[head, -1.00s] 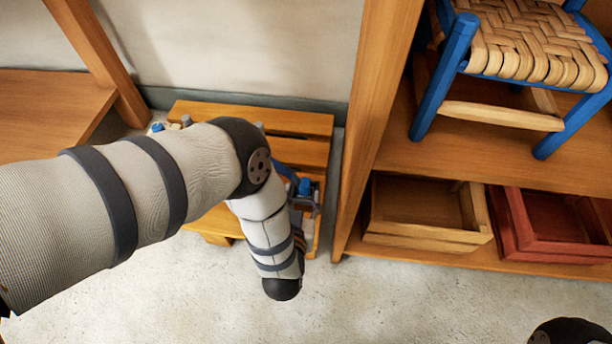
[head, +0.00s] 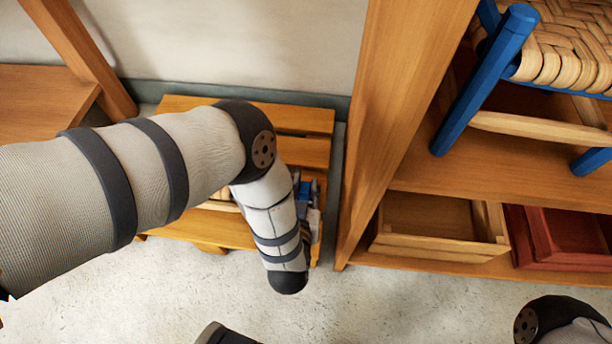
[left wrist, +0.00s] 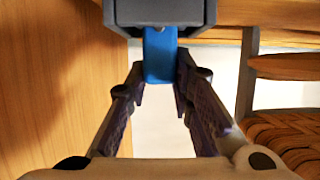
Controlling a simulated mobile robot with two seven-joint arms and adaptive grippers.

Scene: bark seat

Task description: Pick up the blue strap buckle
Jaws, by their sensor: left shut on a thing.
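The blue strap buckle (left wrist: 160,58) shows in the left wrist view as a blue piece between my fingertips. A grey block sits directly above it in that picture; I cannot tell whether the two are one part. My left gripper (left wrist: 159,78) is shut on the blue piece, with one finger on each side. In the head view my left gripper (head: 312,208) is mostly hidden behind my own forearm. Blue and grey parts show there at the right end of the low slatted bench (head: 300,150). My right gripper is not in view.
A wooden shelf unit stands to the right. It holds a blue-framed stool with a woven seat (head: 570,50), a wooden crate (head: 440,242) and a red crate (head: 545,250). The pale floor (head: 400,310) in front is clear. A wooden panel (left wrist: 60,90) fills the left wrist view's left side.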

